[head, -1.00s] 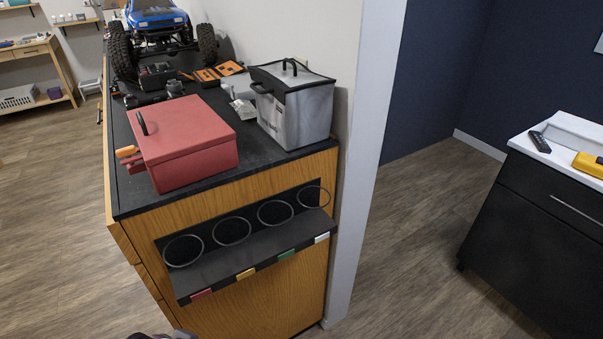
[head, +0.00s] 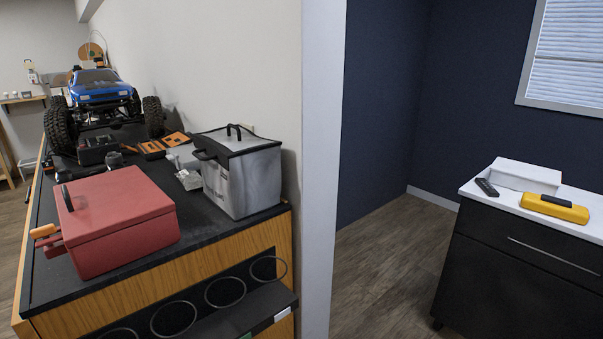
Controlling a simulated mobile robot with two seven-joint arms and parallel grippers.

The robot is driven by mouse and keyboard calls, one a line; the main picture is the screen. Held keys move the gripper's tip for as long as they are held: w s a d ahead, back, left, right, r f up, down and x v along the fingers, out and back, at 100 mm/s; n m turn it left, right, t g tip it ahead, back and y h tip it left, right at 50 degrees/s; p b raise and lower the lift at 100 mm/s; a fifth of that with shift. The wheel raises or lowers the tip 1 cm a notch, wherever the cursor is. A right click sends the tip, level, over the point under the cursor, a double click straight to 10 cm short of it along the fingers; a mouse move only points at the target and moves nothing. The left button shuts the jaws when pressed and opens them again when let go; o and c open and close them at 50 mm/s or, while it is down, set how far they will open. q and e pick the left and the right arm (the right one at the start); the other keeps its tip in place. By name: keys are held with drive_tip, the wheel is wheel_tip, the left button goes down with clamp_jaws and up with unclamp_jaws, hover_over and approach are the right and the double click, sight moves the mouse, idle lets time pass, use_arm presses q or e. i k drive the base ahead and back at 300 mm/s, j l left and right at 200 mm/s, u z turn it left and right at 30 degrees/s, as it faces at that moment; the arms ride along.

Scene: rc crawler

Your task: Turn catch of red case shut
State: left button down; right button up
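The red case (head: 118,222) sits closed on the black top of the wooden cabinet, at the left of the head view. A black loop handle (head: 67,198) stands on its lid near the left edge. An orange-tipped catch (head: 44,231) sticks out from the case's left side, with red parts below it. I cannot tell from here whether the catch is turned shut. Neither of my grippers shows in the head view.
A grey bin with a black lid (head: 240,178) stands right of the case. Behind are a blue crawler truck (head: 100,88) and a controller (head: 97,149). A ring rack (head: 225,292) juts from the cabinet front. A white wall edge (head: 320,170) stands right; floor (head: 390,255) beyond is clear.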

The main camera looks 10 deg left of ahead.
sight(44, 232)
drive_tip(key=u, duration=1.25)
drive_tip(key=l+u, duration=0.2)
drive_tip(key=u, duration=0.3)
drive_tip(key=l+u, duration=0.2)
drive_tip(key=u, duration=0.25)
drive_tip(key=l+u, duration=0.2)
drive_tip(key=u, duration=0.3)
